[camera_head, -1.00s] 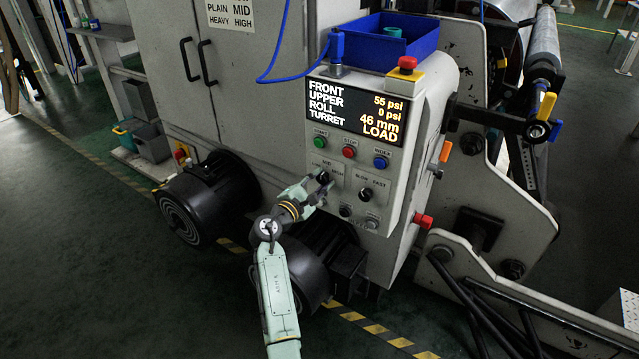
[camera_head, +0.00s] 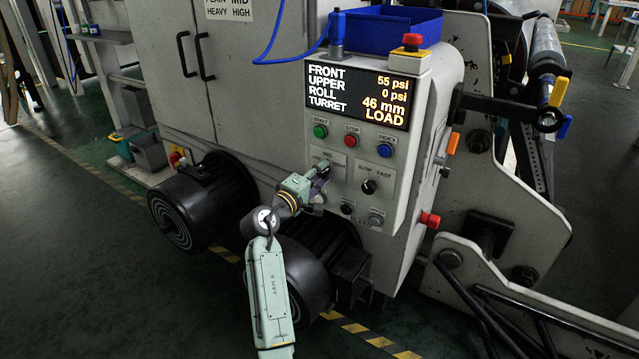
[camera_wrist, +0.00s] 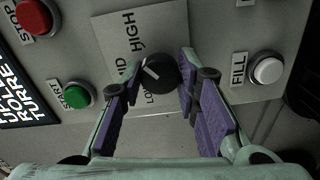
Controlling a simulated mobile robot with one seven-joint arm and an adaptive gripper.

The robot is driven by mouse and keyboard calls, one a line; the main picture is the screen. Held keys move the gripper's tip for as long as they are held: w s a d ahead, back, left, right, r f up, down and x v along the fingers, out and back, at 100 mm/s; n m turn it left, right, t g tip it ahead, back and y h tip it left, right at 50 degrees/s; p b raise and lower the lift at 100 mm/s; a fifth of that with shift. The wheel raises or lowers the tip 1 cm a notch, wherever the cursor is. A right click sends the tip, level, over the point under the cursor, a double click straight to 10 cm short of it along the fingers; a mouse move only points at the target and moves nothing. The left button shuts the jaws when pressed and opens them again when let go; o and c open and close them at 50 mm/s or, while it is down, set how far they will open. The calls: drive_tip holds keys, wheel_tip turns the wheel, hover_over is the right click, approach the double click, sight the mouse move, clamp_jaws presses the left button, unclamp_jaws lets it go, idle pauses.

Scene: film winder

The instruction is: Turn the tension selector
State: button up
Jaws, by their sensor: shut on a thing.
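The tension selector (camera_wrist: 158,73) is a round black knob with a white pointer line, on a plate marked LOW, MID and HIGH (camera_wrist: 132,45). In the wrist view the pointer is on the knob's label side; I cannot tell exactly which word it meets. My gripper (camera_wrist: 160,80) is shut on the knob, one purple-padded finger on each side. In the head view my gripper (camera_head: 319,177) is at the left of the control panel (camera_head: 352,229) and largely hides the knob.
Start (camera_head: 320,131), stop (camera_head: 351,140) and index (camera_head: 385,150) buttons sit above. The slow-fast knob (camera_head: 369,187) is to the right; the fill button (camera_wrist: 266,69) is close to one finger. The display (camera_head: 357,95) reads 55 psi, 0 psi, 46 mm, LOAD. Black motors (camera_head: 203,197) stand below left.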

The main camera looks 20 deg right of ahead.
drive_tip(key=shift+f+m+b, duration=0.1)
drive_tip(key=shift+m+b, duration=0.6)
drive_tip(key=shift+m, duration=0.1)
drive_tip(key=o, duration=1.2)
drive_tip(key=v, duration=1.2)
drive_tip(key=shift+s, duration=0.1)
